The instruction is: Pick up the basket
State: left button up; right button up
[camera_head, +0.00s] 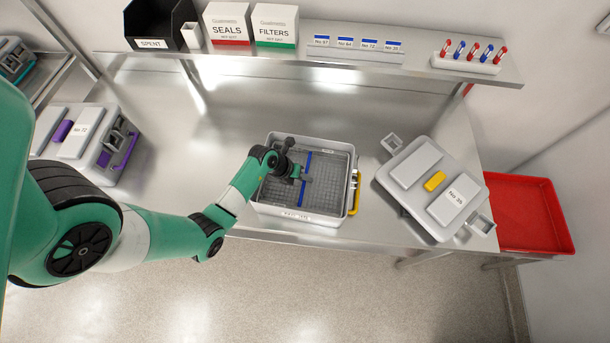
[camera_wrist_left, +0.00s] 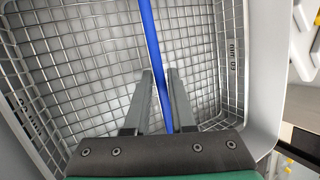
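The basket (camera_head: 328,194) is a wire-mesh basket with a blue bar (camera_head: 307,160) across it. It sits inside a light grey open container (camera_head: 270,211) near the front edge of the bench. My left gripper (camera_head: 306,174) is over the basket at the blue bar. In the left wrist view, the two fingers of my left gripper (camera_wrist_left: 159,75) are apart, with the blue bar (camera_wrist_left: 150,35) running between them and a gap showing. I cannot tell whether either finger touches the bar. The mesh (camera_wrist_left: 95,60) fills much of that view. My right gripper is not in view.
A yellow latch (camera_head: 355,194) is on the container's right side. A grey lid marked with a number (camera_head: 415,175) lies to the right. A closed grey case (camera_head: 85,140) stands at left. A red tray (camera_head: 528,215) is at far right. A shelf (camera_head: 300,62) with boxes runs behind.

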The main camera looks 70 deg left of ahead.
pick_arm(q)
jog(key=shift+w+f, duration=0.2)
jog(key=shift+f, duration=0.15)
grip_shut()
dwell(1.2)
